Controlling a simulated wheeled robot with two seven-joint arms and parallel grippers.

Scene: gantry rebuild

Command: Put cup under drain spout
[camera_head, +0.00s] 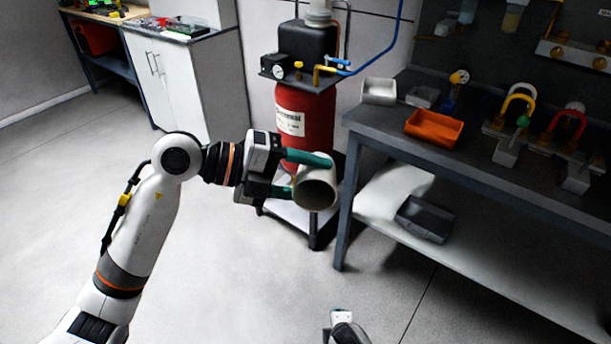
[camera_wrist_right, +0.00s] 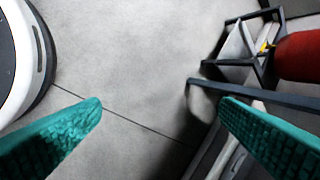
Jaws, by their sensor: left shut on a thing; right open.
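A light grey cup (camera_head: 316,189) is held by my left gripper (camera_head: 306,174), whose teal fingers are shut on it. The cup is tilted on its side, its open mouth facing toward the camera and down. It is in front of the red tank (camera_head: 305,125) in the head view. A drain spout cannot be made out; the cup and gripper cover the tank's lower part. My right gripper shows at the bottom edge of the head view (camera_head: 345,328). In the right wrist view its teal fingers (camera_wrist_right: 160,110) are wide apart with only floor between them.
The tank, with gauge and valves, stands on a low dark-framed stand (camera_head: 303,222). A dark workbench (camera_head: 375,128) at right holds an orange bin (camera_head: 433,128) and valve fittings; a grey tray (camera_head: 424,219) is on its lower shelf. A white cabinet (camera_head: 165,80) stands back left. The front floor is clear.

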